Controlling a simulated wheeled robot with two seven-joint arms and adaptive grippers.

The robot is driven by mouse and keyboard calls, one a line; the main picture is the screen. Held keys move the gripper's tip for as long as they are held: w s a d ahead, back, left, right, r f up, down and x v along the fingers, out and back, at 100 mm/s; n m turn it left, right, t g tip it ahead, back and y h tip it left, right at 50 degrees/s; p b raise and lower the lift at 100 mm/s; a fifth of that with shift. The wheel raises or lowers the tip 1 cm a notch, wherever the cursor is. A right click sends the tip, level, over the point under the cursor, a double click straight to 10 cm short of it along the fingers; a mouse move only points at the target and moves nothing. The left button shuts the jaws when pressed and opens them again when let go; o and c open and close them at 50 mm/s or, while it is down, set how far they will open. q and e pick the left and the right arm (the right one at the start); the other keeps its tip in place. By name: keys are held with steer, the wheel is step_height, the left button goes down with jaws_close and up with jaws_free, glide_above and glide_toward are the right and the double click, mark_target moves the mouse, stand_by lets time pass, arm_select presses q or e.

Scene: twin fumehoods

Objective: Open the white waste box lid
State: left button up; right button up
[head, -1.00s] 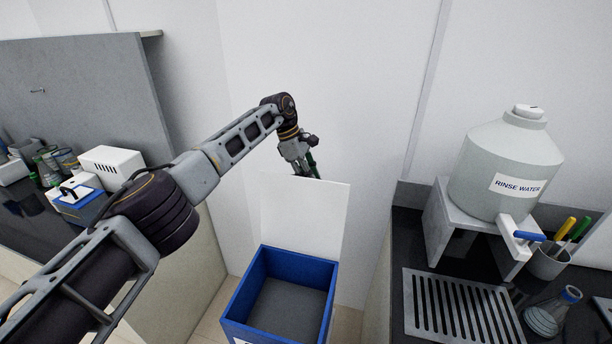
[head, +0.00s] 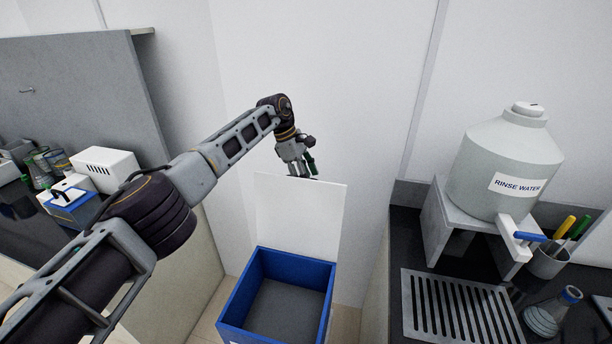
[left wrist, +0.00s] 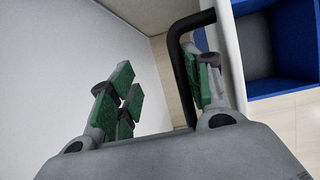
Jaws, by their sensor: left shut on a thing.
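The waste box (head: 228,316) has blue walls and a grey inside, and stands on the floor between the two benches. Its white lid (head: 298,215) stands up steeply at the back edge, and the box's mouth is uncovered. My left gripper (head: 308,168) is at the lid's top edge, behind the panel, with its fingertips partly hidden. The blue box also shows there (left wrist: 262,88). My right gripper is out of view.
A rinse water tank (head: 505,165) stands on a grey stand on the right bench, beside a slotted drain plate (head: 455,305) and a flask (head: 548,315). The left bench holds a white and blue device (head: 70,200) and several bottles. A white wall is close behind the lid.

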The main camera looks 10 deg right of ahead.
arm_select(q)
steer(key=shift+w+r, duration=0.25)
steer(key=shift+r, duration=0.15)
steer(key=s+v, duration=0.1)
steer(key=v, duration=1)
steer(key=shift+w, duration=0.35)
steer(key=shift+s+a, duration=0.15)
